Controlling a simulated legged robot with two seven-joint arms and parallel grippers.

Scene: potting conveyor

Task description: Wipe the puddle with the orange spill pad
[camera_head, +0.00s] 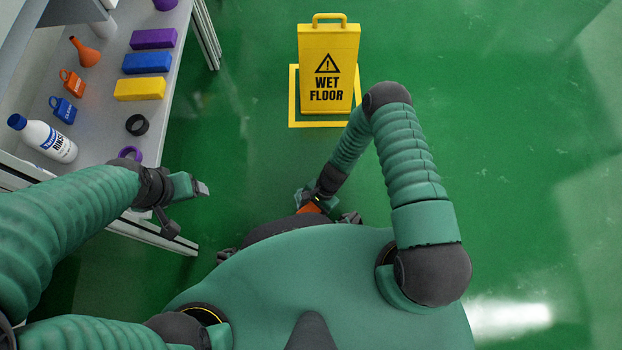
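The orange spill pad (311,208) shows as a small orange patch low at my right gripper (312,200). The gripper appears shut on it, though the wrist and my body hide most of the pad and the fingertips. My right arm is bent and reaches down toward the floor in front of my body. My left gripper (187,208) is open and empty, beside the front edge of the shelf. I cannot make out a clear puddle on the glossy green floor; my body and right arm may cover it.
A yellow wet-floor sign (329,70) stands inside a yellow floor square (293,98). The floor at right is clear.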

